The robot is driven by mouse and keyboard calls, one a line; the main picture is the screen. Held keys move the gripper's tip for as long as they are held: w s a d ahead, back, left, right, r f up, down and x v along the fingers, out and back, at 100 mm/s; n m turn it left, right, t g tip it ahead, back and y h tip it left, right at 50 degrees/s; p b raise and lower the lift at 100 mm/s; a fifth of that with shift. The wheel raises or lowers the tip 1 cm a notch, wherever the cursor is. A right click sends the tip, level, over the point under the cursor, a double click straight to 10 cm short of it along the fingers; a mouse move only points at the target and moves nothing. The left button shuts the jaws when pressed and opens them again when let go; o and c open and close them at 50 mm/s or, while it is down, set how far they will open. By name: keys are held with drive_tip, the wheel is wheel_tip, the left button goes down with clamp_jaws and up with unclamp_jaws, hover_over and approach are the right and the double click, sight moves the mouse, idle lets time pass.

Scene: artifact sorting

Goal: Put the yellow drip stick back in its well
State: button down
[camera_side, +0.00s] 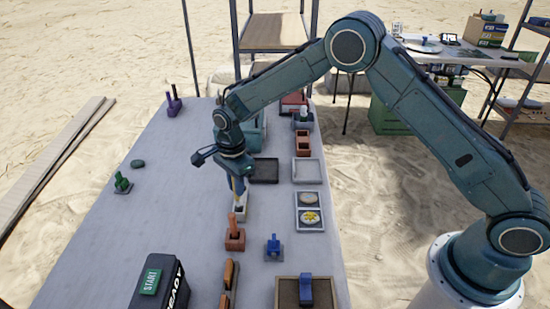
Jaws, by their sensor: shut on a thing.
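My gripper (238,181) points down over the grey table and is shut on the yellow drip stick (239,188), of which only a small yellow part shows between the fingers. A pale, light-coloured block (241,210) stands directly below, and it looks like the stick's well. The stick's lower end is at or just above this block; I cannot tell whether it is inside. The fingers hide part of the stick and of the block's opening.
An orange stick in an orange-brown block (235,241) stands close in front of the pale block. A blue stick stand (273,247) is to the right. A dark tray (264,171) and a two-part tray (310,225) lie nearby. The table's left middle (170,215) is clear.

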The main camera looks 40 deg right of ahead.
sight(238, 199)
drive_tip(key=shift+f, duration=2.1)
drive_tip(key=shift+f, duration=0.15)
drive_tip(key=c, duration=1.4)
unclamp_jaws()
drive_tip(key=shift+o, duration=0.2)
wheel_tip(238, 199, up, 12)
drive_tip(key=shift+f, duration=0.1)
drive_tip(key=shift+r, duration=0.25)
